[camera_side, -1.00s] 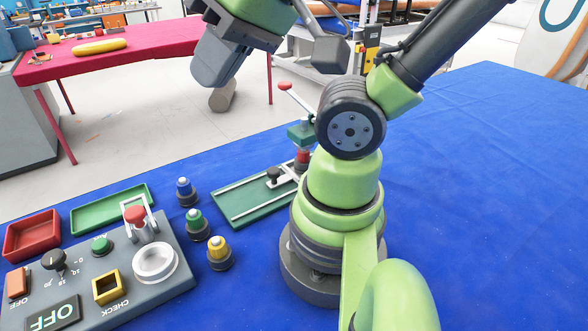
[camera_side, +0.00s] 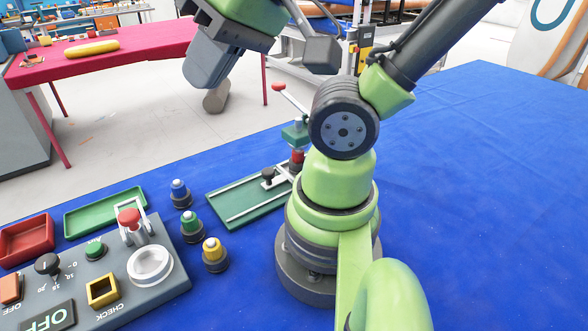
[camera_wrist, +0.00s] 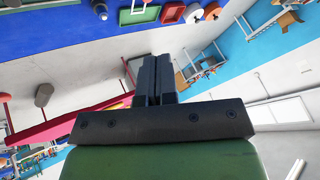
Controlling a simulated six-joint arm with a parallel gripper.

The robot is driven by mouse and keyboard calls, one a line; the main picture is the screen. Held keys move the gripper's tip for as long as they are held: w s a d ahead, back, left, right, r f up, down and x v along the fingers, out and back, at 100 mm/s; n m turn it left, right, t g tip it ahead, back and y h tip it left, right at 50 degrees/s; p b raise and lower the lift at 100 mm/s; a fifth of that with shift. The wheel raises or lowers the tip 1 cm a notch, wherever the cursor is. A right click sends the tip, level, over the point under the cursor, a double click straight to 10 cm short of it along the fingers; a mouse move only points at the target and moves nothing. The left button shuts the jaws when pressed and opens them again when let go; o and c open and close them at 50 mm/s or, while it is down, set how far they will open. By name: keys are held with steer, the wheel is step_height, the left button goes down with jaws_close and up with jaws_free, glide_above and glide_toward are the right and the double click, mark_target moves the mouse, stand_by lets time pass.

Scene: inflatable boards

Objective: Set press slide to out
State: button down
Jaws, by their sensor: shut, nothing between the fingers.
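The press (camera_side: 297,160) stands on a green base at the table's far edge, partly hidden by my arm. It has a red-tipped lever (camera_side: 279,87). Its slide, with a black knob (camera_side: 268,173), sits at the column end of two pale rails on the green base (camera_side: 232,208). The rails' near-left stretch is bare. My gripper (camera_side: 203,68) is high above and beyond the press, up and left of it, touching nothing. In the wrist view its fingers (camera_wrist: 154,80) are closed together and empty.
A grey control panel (camera_side: 165,290) with a white ring, red-topped toggle and knobs is at front left. Blue, green (camera_side: 191,222) and yellow buttons stand between panel and press. A green tray (camera_side: 105,211) and red tray (camera_side: 27,240) lie behind. The right side is clear.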

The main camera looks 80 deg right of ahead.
steer(key=c, duration=1.3)
jaws_free()
steer(key=shift+w+d, duration=0.15)
steer(key=shift+w, duration=0.05)
steer(key=o, duration=0.5)
steer(key=shift+w+d+f+g+h, duration=0.35)
steer(key=shift+w+d+g, duration=0.1)
steer(key=shift+w+d, duration=0.1)
steer(key=shift+w+d+f+g+h, duration=0.25)
steer(key=shift+w+d+f+g, duration=0.1)
steer(key=shift+w+d+g, duration=0.15)
steer(key=n+g, duration=0.4)
steer(key=g, duration=0.6)
glide_toward(267, 170)
steer(key=shift+h, duration=0.4)
steer(key=x, duration=0.9)
steer(key=shift+s+a+f, duration=0.1)
steer(key=shift+a, duration=0.3)
